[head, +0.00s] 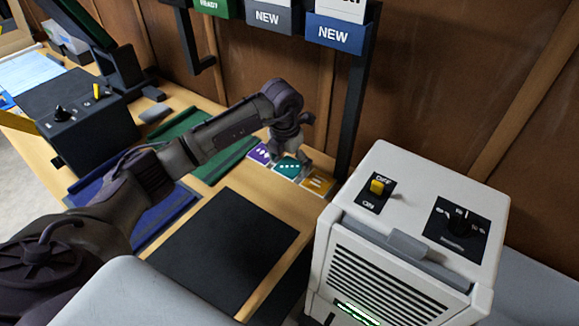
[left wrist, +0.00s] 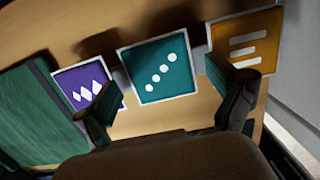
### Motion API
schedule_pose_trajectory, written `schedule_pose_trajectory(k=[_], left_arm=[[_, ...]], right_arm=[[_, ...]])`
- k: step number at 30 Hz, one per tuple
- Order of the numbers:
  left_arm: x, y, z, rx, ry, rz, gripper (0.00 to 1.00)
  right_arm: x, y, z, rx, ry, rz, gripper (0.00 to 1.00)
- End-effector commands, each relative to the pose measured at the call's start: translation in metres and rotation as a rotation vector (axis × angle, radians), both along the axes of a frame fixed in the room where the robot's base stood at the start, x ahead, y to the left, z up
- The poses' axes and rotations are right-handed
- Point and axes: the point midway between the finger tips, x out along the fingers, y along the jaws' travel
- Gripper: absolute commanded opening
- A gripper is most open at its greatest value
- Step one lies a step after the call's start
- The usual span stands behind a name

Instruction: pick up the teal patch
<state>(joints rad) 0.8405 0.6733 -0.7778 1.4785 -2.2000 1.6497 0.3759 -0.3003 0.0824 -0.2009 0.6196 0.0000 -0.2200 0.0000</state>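The teal patch (head: 290,167) is a square with a white border and a diagonal row of white dots. It lies flat on the wooden table between a purple patch (head: 259,153) and an orange patch (head: 318,182). In the left wrist view the teal patch (left wrist: 158,69) is in the upper middle, ahead of the fingers. My left gripper (left wrist: 168,105) is open and empty, its fingers spread wide on either side of the teal patch's lower edge. In the head view the left gripper (head: 298,152) is over the patches and partly covers them. My right gripper is not in view.
A white machine (head: 400,230) with an OFF/ON switch stands right of the patches. A black mat (head: 223,248), a blue tray (head: 165,218) and a green tray (head: 215,165) lie to the left. A black post (head: 352,110) with labelled bins rises behind.

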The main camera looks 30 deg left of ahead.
Motion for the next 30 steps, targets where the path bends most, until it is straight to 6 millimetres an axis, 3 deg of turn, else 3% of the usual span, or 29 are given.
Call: schedule_pose_trajectory(k=[1,6,21,28,30], left_arm=[[0.0,0.0,0.0,0.0,0.0,0.0,0.81],[0.0,0.0,0.0,0.0,0.0,0.0,0.54],[0.001,0.0,0.009,-0.001,-0.003,0.0,0.54],[0.002,0.001,0.045,0.0,-0.007,-0.001,0.54],[-0.012,-0.001,0.052,0.001,-0.004,-0.003,0.54]], right_arm=[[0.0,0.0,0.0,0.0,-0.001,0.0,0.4],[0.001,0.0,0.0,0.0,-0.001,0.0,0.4],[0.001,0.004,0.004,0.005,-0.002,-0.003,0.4],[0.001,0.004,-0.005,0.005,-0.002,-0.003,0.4],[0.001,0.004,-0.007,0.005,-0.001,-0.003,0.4]])
